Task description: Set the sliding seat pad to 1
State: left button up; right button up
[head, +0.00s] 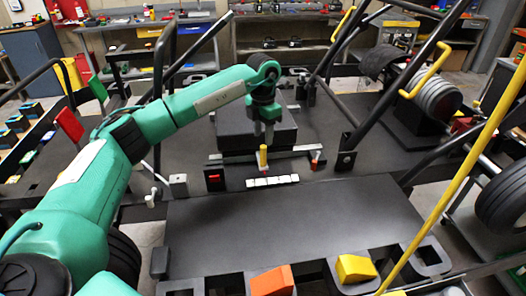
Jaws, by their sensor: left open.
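The seat pad (232,135) appears to be the thick black block on the dark kart floor, in the middle of the head view. In front of it stands an upright yellow handle (263,155), beside a dark crossbar with a small orange-red end at the right. A white segmented strip (272,181) lies in front of the handle; its marks are too small to read. My left gripper (264,134) points down just above the yellow handle, its fingers open, and hides part of the pad. I cannot tell whether it touches the handle. My right gripper is not in view.
A small black box with a red face (214,179) sits left of the strip. A bare dark panel (290,225) lies in front. Orange (271,281) and yellow (355,268) blocks sit in black holders at the near edge. Black frame tubes and a long yellow bar (455,165) rise at the right.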

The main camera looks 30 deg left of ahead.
aim_at(263, 146)
pick_arm(q)
notch_tip(263, 146, down, 6)
jog(key=shift+f+p, duration=0.1)
jog(key=shift+p, duration=0.35)
jog(key=shift+f, duration=0.7)
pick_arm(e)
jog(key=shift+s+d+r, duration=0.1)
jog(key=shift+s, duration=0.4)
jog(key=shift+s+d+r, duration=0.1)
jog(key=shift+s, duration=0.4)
pick_arm(q)
grip_shut()
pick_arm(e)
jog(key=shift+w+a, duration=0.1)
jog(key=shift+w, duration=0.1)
